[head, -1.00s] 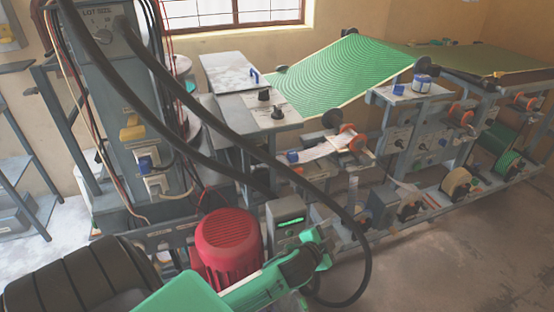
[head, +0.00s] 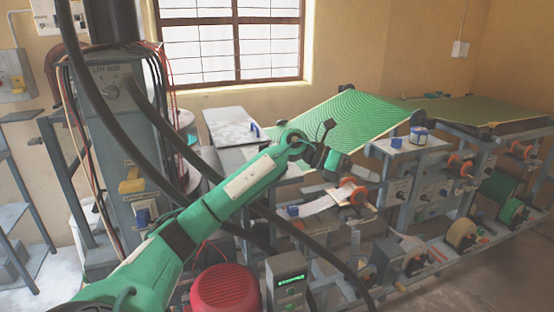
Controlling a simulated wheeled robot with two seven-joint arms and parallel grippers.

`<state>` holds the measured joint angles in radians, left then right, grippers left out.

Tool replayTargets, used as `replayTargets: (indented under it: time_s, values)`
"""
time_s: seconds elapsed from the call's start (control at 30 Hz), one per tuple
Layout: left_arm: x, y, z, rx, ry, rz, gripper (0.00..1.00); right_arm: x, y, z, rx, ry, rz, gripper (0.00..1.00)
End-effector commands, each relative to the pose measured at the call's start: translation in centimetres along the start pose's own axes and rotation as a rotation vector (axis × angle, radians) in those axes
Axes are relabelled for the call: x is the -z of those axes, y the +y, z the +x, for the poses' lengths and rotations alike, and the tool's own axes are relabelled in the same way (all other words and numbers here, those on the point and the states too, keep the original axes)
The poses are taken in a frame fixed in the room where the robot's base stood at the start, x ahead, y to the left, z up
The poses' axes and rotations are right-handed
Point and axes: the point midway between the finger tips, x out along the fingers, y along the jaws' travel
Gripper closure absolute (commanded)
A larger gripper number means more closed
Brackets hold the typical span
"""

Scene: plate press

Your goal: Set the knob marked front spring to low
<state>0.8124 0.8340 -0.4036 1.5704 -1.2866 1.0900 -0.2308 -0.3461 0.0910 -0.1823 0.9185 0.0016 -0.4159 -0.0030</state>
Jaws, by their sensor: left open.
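My left gripper (head: 327,131) is open and empty at the end of my green arm, over the middle of the machine. It looks small and dark, and I cannot tell whether it touches anything. No label reading front spring is legible. Small dark knobs sit on the grey panels at the right, such as one knob (head: 400,195) and another knob (head: 424,196). Another knob (head: 111,91) sits on the grey column under the words LOT SIZE. My arm covers part of the machine's middle top. My right gripper is not in view.
Thick black hoses (head: 165,125) hang across the left and middle. A red motor (head: 225,290) and a grey box with a green display (head: 288,285) stand low in front. A green striped sheet (head: 350,120) slopes behind my gripper. Open floor lies at the lower right.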

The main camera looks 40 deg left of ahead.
Motion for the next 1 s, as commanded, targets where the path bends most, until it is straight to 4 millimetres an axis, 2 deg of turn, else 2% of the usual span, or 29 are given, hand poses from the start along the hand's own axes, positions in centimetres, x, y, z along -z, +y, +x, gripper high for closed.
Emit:
replayTargets:
  time_s: [0.03,0.17,0.3,0.4,0.53,0.63,0.73,0.87,1.0]
  values:
    - [-0.9,0.7,-2.3,-0.061,0.067,0.054,0.42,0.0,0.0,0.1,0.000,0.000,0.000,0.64]
    - [-2.2,2.5,-8.4,-0.219,0.254,0.143,0.42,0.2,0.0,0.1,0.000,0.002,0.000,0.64]
    - [-3.3,3.6,-16.3,-0.393,0.436,0.171,0.42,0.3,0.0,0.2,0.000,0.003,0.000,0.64]
    - [-3.7,3.7,-21.7,-0.498,0.537,0.155,0.42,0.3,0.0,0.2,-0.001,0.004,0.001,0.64]
    - [-3.8,3.4,-27.0,-0.589,0.628,0.115,0.42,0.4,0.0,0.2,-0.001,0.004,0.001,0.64]
    - [-3.8,3.0,-29.4,-0.627,0.667,0.091,0.42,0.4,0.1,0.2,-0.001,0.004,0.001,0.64]
    - [-3.6,3.0,-30.3,-0.643,0.685,0.079,0.42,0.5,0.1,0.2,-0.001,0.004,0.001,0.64]
    - [-2.9,3.6,-29.8,-0.644,0.692,0.075,0.42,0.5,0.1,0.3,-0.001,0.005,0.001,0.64]
    - [-1.5,5.0,-28.3,-0.643,0.692,0.076,0.42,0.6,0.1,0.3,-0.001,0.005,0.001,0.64]
